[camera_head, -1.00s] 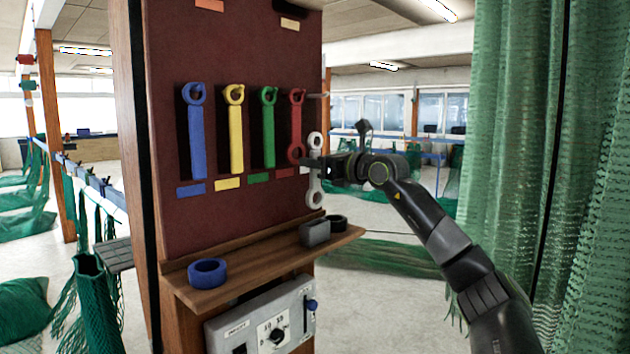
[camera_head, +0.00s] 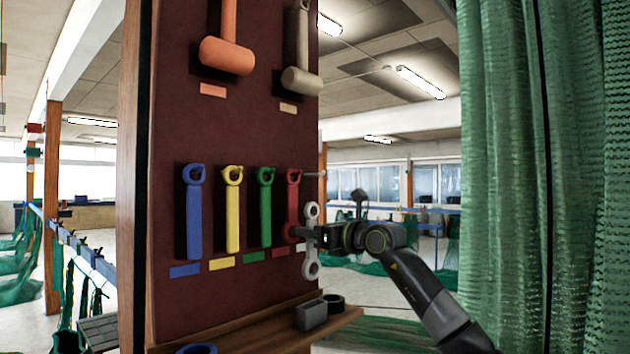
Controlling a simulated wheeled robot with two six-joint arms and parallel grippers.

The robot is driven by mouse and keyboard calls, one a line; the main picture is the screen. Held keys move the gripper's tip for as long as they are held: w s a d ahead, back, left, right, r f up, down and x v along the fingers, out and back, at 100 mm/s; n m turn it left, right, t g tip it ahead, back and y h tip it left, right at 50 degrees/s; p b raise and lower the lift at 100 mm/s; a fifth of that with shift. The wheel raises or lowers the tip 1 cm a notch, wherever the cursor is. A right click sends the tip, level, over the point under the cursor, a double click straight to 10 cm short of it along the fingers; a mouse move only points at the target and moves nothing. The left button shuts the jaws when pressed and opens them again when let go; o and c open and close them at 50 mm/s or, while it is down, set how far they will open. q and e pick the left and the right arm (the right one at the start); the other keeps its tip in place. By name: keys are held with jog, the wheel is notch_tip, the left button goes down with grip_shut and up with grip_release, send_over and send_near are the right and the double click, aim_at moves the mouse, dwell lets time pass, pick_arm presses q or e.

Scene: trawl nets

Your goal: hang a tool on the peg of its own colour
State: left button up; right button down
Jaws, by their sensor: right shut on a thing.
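My right gripper (camera_head: 312,233) is shut on a pale grey double-ended wrench (camera_head: 312,268) at its middle. The wrench is upright at the board's right edge, just right of the red wrench. A thin pale peg (camera_head: 315,174) sticks out to the right, a little above the wrench's upper end, and looks bare. On the dark red board (camera_head: 240,120) hang a blue wrench (camera_head: 194,215), a yellow wrench (camera_head: 233,215), a green wrench (camera_head: 265,210) and a red wrench (camera_head: 292,208). Colour labels sit below them. My left gripper is out of view.
An orange mallet (camera_head: 226,56) and a beige mallet (camera_head: 301,80) hang higher up. A wooden shelf (camera_head: 255,325) below carries a grey block (camera_head: 311,314), a dark ring (camera_head: 333,303) and a blue ring (camera_head: 197,349). Green netting (camera_head: 510,150) hangs at the right.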

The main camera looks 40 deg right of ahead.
jog(key=s+d+r+m+p, duration=0.2)
jog(key=s+d+r+p, duration=0.2)
jog(key=d+r, duration=0.5)
jog(key=shift+w+a+r+p, duration=0.1)
jog(key=shift+w+a+p, duration=0.3)
jog(key=shift+w+p, duration=1)
jog(key=shift+w+a+p, duration=0.35)
jog(key=shift+w+p, duration=0.45)
jog(key=shift+w, duration=1.05)
jog(key=shift+w+a+r+p, duration=0.1)
jog(key=shift+w+a+p, duration=0.3)
jog(key=shift+w+p, duration=1)
jog(key=shift+w+f+b, duration=0.45)
jog(key=shift+w+f, duration=0.05)
jog(key=shift+w, duration=0.35)
jog(key=c, duration=1.1)
grip_release()
jog(key=shift+s, duration=0.1)
jog(key=shift+o, duration=0.2)
